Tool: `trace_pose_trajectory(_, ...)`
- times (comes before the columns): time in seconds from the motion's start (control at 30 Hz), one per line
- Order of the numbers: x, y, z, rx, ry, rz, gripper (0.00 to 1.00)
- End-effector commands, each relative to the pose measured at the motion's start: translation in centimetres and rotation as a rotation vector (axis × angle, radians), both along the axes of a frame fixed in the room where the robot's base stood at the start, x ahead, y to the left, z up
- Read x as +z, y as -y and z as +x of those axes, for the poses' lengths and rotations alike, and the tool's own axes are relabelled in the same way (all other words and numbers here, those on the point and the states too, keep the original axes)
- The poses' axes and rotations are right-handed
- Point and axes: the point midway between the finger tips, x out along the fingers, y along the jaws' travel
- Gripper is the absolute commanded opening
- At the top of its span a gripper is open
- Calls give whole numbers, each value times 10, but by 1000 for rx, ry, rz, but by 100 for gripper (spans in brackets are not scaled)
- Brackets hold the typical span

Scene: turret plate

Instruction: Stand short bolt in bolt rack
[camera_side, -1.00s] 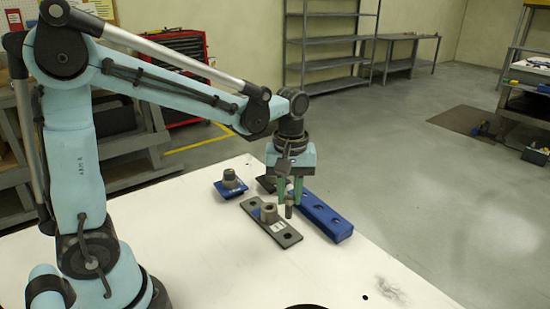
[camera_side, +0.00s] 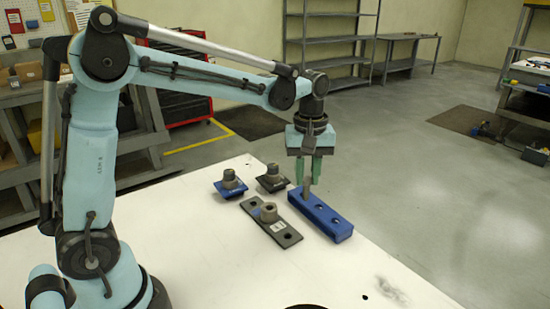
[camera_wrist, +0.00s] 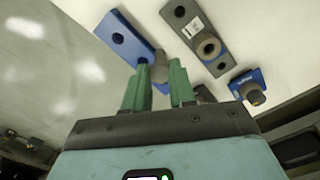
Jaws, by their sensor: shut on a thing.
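The bolt rack is a long blue block with holes in its top (camera_side: 338,230). In the wrist view the rack (camera_wrist: 108,28) runs from the upper left toward my fingers. My gripper (camera_side: 308,181) is over the rack's far-left end, green fingers pointing down. It is shut on the short bolt (camera_side: 306,190), a small grey piece standing roughly upright, its lower end at the rack's top. I cannot tell whether its tip is inside a hole. In the wrist view the grey bolt (camera_wrist: 158,70) shows between the fingertips of my gripper (camera_wrist: 158,64). Two rack holes nearer the camera look empty.
A dark grey plate with a raised ring (camera_side: 284,236) lies just left of the rack. A blue-based fitting (camera_side: 231,186) and a black-based fitting (camera_side: 271,181) stand behind it. The white table is clear toward the front.

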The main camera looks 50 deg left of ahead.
Motion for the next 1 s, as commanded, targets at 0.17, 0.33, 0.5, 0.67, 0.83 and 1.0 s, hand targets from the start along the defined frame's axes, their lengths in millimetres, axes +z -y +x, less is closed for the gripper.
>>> trace_pose_trajectory(0.17, 11, -5, 36, 43, -1, 0, 0)
trace_pose_trajectory(0.33, 15, -7, 52, 65, -1, 0, 0)
trace_pose_trajectory(0.5, 10, -7, 55, 69, -1, 0, 0)
trace_pose_trajectory(0.67, -2, -7, 55, 69, -1, 0, 0)
trace_pose_trajectory(0.83, -17, -7, 55, 69, -1, 0, 0)
trace_pose_trajectory(1.0, -32, -7, 54, 68, -1, 0, 0)
